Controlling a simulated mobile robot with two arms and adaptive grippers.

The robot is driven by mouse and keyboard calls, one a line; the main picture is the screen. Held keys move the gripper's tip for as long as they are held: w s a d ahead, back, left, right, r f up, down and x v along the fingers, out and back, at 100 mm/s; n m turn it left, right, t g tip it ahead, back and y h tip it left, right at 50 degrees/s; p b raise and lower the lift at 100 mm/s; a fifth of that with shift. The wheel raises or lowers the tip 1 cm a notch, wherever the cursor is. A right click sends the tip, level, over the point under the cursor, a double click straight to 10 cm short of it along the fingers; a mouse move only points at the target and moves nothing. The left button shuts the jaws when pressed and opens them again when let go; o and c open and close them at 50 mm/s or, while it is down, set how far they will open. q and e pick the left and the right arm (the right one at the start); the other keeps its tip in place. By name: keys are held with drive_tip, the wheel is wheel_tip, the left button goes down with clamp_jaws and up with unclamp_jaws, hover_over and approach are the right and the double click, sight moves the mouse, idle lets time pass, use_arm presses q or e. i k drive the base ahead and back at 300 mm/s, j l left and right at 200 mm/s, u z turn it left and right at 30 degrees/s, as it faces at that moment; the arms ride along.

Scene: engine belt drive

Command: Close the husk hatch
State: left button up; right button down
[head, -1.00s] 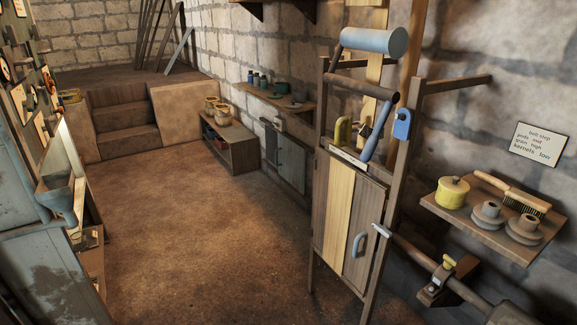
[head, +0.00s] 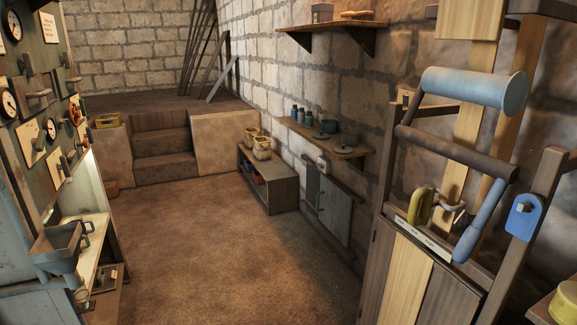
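A low grey-blue hatch door (head: 336,215) is set against the stone wall, beyond the wooden cabinet. A darker strip (head: 312,186) shows beside its left edge, and a small pale fitting (head: 323,161) is above it. It may be the husk hatch, but I can read no name on it. I cannot tell whether it stands open or shut. Its lower right part is close to the cabinet's edge in the picture. Neither of my grippers is in view.
The tall wooden cabinet (head: 405,285) with a blue roller (head: 475,88) stands at right. A shelf with jars (head: 328,138) is above the hatch. A low bench with baskets (head: 268,180) stands left of it. The brown floor (head: 220,250) is clear.

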sight(334, 210)
drive_tip(key=i, duration=2.4)
